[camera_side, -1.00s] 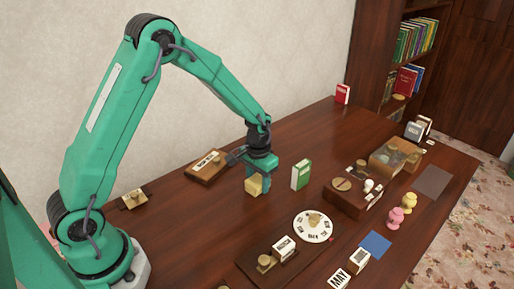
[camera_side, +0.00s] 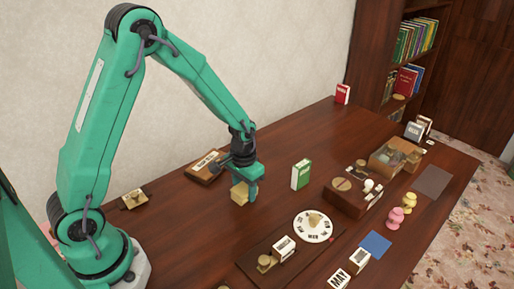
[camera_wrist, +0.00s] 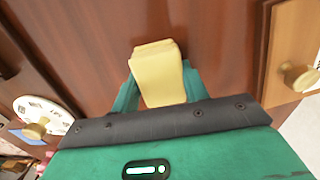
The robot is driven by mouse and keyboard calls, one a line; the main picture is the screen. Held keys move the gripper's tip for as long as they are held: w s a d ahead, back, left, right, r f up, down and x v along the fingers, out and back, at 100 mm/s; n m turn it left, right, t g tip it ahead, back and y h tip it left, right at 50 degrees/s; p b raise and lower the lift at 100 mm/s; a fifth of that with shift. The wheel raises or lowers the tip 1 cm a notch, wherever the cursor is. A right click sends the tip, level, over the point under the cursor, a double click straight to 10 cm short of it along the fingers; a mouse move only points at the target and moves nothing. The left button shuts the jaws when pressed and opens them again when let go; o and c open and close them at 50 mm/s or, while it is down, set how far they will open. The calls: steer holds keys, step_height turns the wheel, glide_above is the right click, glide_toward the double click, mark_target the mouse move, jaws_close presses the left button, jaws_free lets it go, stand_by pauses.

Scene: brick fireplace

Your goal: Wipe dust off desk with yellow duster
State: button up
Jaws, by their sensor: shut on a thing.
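The yellow duster (camera_side: 240,193) is a small pale yellow block held low at the desk surface. My gripper (camera_side: 250,181) is shut on it. In the wrist view the duster (camera_wrist: 158,75) sits between the two green fingers of my gripper (camera_wrist: 157,85), with brown wood beyond it. The dark reddish-brown desk (camera_side: 225,240) stretches from my base to the far right. I cannot make out any dust on it. Whether the duster touches the desk is hard to tell.
A green box (camera_side: 301,174) stands to the right of my gripper. A wooden block with a label (camera_side: 206,166) lies behind it by the wall. A white dial (camera_side: 313,226), wooden boxes (camera_side: 353,192) and pink and yellow figures (camera_side: 396,217) crowd the right. Bare desk lies in front.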

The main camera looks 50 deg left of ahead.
mark_target(229, 206)
steer(key=shift+s, duration=2.8)
step_height(229, 206, up, 8)
steer(key=shift+r, duration=0.15)
steer(key=shift+w, duration=0.1)
